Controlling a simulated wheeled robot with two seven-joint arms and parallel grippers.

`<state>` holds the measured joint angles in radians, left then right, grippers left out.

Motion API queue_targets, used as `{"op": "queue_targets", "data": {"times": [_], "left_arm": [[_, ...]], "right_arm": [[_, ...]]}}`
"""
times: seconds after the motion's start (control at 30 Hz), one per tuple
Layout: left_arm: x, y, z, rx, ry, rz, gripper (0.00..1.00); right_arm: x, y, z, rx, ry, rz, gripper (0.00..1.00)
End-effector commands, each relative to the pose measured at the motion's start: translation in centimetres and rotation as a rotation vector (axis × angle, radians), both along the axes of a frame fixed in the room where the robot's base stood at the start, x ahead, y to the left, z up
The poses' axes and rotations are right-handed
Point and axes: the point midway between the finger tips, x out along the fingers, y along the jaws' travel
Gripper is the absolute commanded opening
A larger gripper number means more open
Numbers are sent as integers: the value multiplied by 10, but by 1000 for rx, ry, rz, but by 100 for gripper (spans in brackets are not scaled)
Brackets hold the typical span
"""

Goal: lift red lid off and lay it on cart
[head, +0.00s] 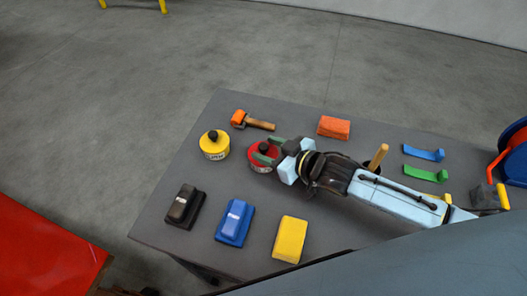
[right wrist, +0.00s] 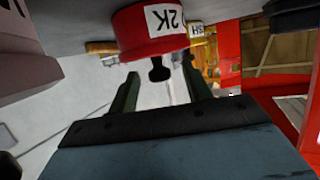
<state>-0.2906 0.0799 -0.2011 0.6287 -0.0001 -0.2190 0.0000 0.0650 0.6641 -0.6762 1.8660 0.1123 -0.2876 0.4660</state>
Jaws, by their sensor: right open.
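The red tin with its red lid (head: 256,150) and black knob stands on the grey cart top (head: 190,168). In the right wrist view the red tin (right wrist: 140,30) appears upside down, with a white 2K label and the black knob (right wrist: 159,70). My right gripper (head: 269,152) is open at the red lid, with a green finger on each side of the knob. In the right wrist view the fingers (right wrist: 158,88) stand apart with a gap around the knob; contact cannot be told. My left gripper is not in view.
A yellow tin (head: 214,152) stands left of the red one, with a mallet (head: 250,121) behind. Black (head: 184,207), blue (head: 235,222) and yellow (head: 290,240) blocks lie in front. An orange block (head: 334,127) lies behind my arm. Bare cart top shows between them.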

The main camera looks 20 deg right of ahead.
Motion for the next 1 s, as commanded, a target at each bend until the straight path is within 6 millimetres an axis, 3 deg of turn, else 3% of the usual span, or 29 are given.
{"op": "queue_targets", "data": {"times": [0.23, 0.53, 0.9, 1.0], "left_arm": [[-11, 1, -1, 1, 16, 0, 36], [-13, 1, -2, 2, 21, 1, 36], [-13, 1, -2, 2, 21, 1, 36], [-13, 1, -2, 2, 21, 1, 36]], "right_arm": [[27, 18, -9, 1, -2, 0, 49], [30, 20, -11, 0, 0, 1, 49], [30, 19, -11, 0, 0, 0, 2], [30, 19, -11, 1, -1, 0, 2]]}}
